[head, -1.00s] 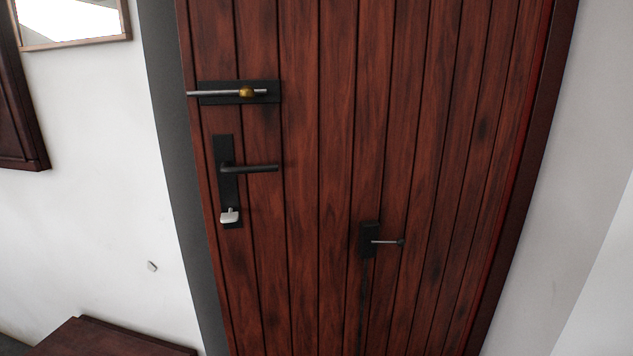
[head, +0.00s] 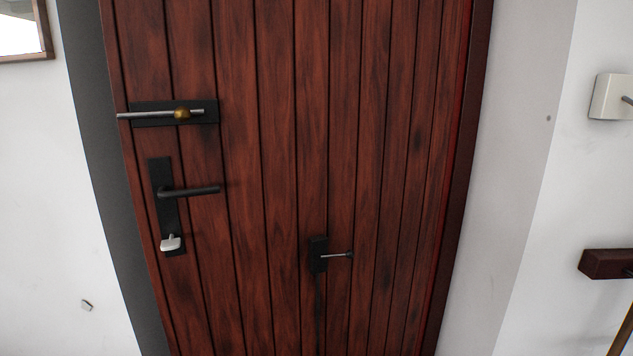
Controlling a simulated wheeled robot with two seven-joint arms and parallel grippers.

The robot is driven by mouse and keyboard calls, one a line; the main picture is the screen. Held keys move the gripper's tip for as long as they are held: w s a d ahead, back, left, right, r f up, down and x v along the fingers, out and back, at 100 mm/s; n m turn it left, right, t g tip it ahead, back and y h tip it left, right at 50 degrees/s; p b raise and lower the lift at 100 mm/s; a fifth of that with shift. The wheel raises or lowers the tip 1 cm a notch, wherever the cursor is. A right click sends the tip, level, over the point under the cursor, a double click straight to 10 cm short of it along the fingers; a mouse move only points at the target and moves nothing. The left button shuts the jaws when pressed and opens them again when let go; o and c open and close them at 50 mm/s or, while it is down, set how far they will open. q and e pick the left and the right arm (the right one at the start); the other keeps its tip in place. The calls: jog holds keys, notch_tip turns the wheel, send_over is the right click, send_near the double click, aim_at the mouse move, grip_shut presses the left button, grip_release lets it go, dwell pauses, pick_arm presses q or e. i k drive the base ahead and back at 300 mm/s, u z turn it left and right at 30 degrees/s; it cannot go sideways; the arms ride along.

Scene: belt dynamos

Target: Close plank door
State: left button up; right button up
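The plank door (head: 270,180) is dark red-brown wood with vertical boards and fills the middle of the head view. A slide bolt (head: 160,114) with a brass knob sits at its upper left, its rod reaching past the door's left edge. Below it are a black lever handle (head: 188,191) and a pale thumb turn (head: 170,243). A small black fitting with a thin metal rod (head: 335,255) sits lower on the boards. I cannot tell for sure whether the door stands slightly ajar. Neither of my grippers shows in the head view.
A dark grey frame strip (head: 88,150) runs along the door's left side and a dark red frame (head: 462,160) along its right. White walls lie on both sides. A white box (head: 611,97) and a dark wooden block (head: 606,264) are at the right.

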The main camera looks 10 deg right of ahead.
aim_at(326, 128)
jog(key=z, duration=0.55)
jog(key=k, duration=0.65)
jog(key=z, duration=0.75)
jog(key=i, duration=1.45)
jog(key=u, duration=0.75)
